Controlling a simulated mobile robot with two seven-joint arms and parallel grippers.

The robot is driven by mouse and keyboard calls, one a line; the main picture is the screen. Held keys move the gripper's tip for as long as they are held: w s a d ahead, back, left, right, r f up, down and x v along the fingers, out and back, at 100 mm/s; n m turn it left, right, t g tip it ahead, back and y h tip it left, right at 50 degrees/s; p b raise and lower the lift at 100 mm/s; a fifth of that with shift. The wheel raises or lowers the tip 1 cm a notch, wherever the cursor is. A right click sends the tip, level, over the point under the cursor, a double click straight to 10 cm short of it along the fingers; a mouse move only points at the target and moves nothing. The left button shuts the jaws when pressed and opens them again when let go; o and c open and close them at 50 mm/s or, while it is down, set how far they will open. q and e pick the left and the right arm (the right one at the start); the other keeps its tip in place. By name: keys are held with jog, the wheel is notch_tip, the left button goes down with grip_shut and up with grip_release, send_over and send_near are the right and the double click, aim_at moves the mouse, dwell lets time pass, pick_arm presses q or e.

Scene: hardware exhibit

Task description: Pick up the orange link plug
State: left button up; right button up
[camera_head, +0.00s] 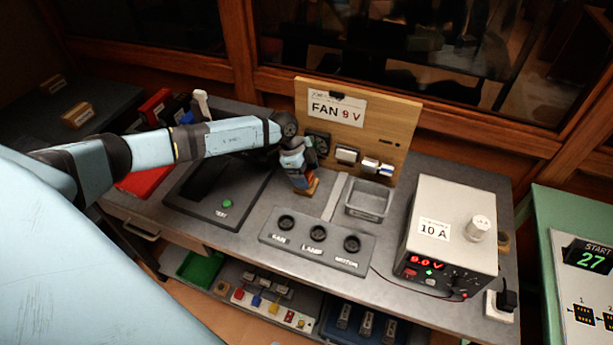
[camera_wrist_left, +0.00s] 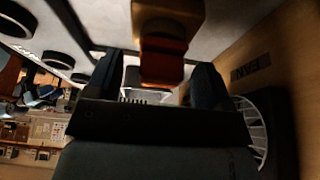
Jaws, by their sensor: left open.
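The orange link plug (camera_head: 313,187) shows as a small orange patch at the tip of my left gripper (camera_head: 304,186), in front of the wooden fan board; the gripper hides most of it. In the left wrist view the orange plug (camera_wrist_left: 162,62) appears between the two dark fingers of my left gripper (camera_wrist_left: 157,84). The fingers are open, with a gap visible on each side of the plug. I cannot tell whether the plug touches a surface behind it. My right gripper is not in view.
The upright "FAN 9 V" board (camera_head: 398,112) stands behind the gripper. A grey bin (camera_head: 368,213) and a power supply (camera_head: 459,205) are to the right. A panel with FAN, LAMP and MOTOR sockets (camera_head: 318,251) lies in front. A black tester plate (camera_head: 196,209) lies left.

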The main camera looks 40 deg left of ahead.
aim_at(306, 172)
pick_arm(q)
jog(key=c, duration=1)
jog(key=shift+r, duration=0.1)
notch_tip(306, 172, up, 20)
jog(key=shift+f+b, duration=0.1)
jog(key=shift+b, duration=0.4)
